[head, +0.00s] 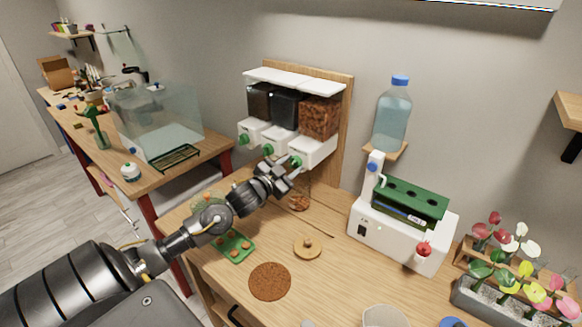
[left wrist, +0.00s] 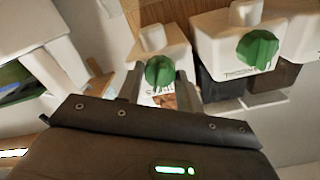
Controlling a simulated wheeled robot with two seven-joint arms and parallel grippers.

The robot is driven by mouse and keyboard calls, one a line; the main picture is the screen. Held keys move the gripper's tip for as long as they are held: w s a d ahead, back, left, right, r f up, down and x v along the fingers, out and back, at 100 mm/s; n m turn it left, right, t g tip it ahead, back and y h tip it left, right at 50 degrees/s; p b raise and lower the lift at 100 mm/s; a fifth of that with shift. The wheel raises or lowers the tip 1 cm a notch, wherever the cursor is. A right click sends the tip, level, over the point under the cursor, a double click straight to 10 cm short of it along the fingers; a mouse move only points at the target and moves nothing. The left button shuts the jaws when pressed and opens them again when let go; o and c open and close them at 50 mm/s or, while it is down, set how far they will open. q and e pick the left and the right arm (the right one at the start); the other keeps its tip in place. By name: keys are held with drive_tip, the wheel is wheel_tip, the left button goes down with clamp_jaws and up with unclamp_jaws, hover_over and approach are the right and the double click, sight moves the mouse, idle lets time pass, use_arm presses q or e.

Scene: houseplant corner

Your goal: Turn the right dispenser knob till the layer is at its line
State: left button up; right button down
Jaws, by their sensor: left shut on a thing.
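The dispenser stands against a wooden back panel, with three hoppers; the right hopper (head: 319,118) holds brown chips. The right dispenser's green knob (head: 296,162) shows in the left wrist view (left wrist: 159,72) between my fingers. My left gripper (head: 284,174) is shut on this knob; its fingers (left wrist: 163,88) show on either side of it. A clear jar (head: 299,203) with some brown chips stands below the right outlet, partly hidden by my gripper. I cannot make out its line. My right gripper is not in view.
The other knobs (head: 268,149) sit close to the left of my gripper. A green tray (head: 249,246) lies below my forearm. A wooden lid (head: 307,252) and a brown round mat (head: 269,281) lie in front. A white machine (head: 390,238) stands right, beneath a water bottle (head: 391,118).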

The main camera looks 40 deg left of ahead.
use_arm(q)
drive_tip(key=m+b, duration=0.1)
drive_tip(key=m, duration=0.4)
drive_tip(key=shift+f+m, duration=0.1)
drive_tip(key=shift+m, duration=0.2)
drive_tip(key=m+b, duration=0.1)
drive_tip(key=m, duration=0.1)
drive_tip(key=shift+m, duration=0.3)
drive_tip(key=shift+m+b, duration=1.15)
drive_tip(key=shift+m, duration=0.65)
drive_tip(key=o, duration=1)
drive_tip(key=shift+s, duration=0.15)
